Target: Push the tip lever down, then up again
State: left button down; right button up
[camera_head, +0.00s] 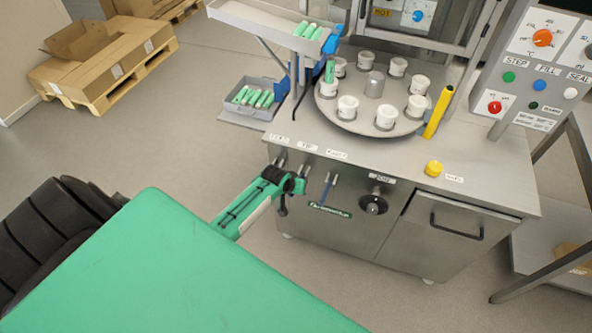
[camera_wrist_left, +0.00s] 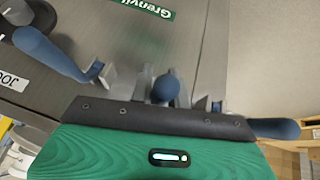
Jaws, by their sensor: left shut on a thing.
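The tip lever (camera_wrist_left: 166,89) is the middle of three blue-handled levers on the front of the steel machine, below the small TIP label (camera_head: 305,147). In the left wrist view its rounded blue end sits between the fingers of my left gripper (camera_wrist_left: 172,92). In the head view my left gripper (camera_head: 294,185) is at the machine front, shut on this lever and hiding most of it. How far the lever is tilted is hard to tell. My right gripper is not in view.
A neighbouring blue lever (camera_head: 327,188) stands just right of my left gripper; the other outer lever (camera_wrist_left: 275,128) is close on its other side. A black knob (camera_head: 373,204) is farther right. A turntable (camera_head: 345,122) with white cups is on top.

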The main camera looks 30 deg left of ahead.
pick_arm(q)
jog(key=shift+r, duration=0.1)
dwell(0.4)
jog(key=c, duration=1.3)
grip_release()
jog(key=shift+c, duration=0.2)
jog(key=b+v, duration=0.1)
jog(key=v, duration=1.2)
jog(key=shift+r, duration=0.45)
